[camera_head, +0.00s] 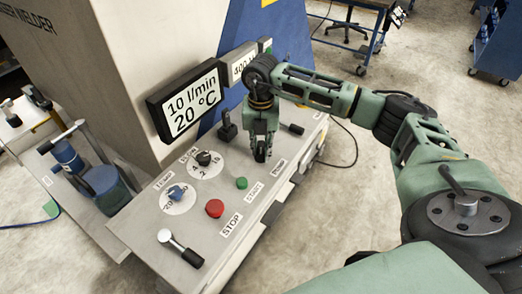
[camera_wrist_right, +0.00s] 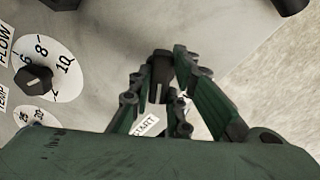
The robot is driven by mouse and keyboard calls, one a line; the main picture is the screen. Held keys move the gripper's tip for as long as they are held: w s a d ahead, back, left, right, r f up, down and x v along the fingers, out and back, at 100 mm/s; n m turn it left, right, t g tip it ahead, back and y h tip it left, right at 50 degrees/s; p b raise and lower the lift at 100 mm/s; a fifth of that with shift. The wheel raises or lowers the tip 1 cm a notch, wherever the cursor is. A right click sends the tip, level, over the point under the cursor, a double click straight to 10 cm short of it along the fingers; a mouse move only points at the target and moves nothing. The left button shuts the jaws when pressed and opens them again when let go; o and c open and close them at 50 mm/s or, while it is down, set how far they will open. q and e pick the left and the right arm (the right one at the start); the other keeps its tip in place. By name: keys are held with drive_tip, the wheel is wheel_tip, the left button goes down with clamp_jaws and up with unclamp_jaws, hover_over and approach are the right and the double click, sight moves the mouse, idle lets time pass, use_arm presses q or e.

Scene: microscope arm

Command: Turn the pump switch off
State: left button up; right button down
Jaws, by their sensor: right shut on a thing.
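The control panel (camera_head: 145,218) has a sloping grey top. A black switch (camera_wrist_right: 160,72) with a pale line on it sits between the fingers of my right gripper (camera_wrist_right: 157,88) in the right wrist view. In the head view the right gripper (camera_head: 261,148) points down at the panel, right of the flow dial, with its fingers shut on this switch. The fingers hide most of the switch there, and its exact angle is hard to tell. My left gripper is in neither view.
Nearby are the black flow knob (camera_head: 204,158), blue temperature knob (camera_head: 176,192), red stop button (camera_head: 214,208) and green start button (camera_head: 241,183). A black joystick (camera_head: 227,127) stands behind the gripper. A display (camera_head: 188,103) reads 10 l/min, 20 °C. A metal lever (camera_head: 180,247) is at the front.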

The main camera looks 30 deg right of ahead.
sight(261, 147)
drive_tip(key=n+b, duration=0.3)
drive_tip(key=n, duration=0.3)
drive_tip(key=shift+w+b, duration=0.1)
drive_tip(key=shift+b, duration=0.2)
drive_tip(key=n+b, duration=0.2)
drive_tip(key=n, duration=0.3)
drive_tip(key=shift+r+n, duration=0.1)
drive_tip(key=shift+n, duration=0.2)
drive_tip(key=c, duration=1.6)
unclamp_jaws()
drive_tip(key=shift+c, duration=0.2)
wheel_tip(261, 147, up, 12)
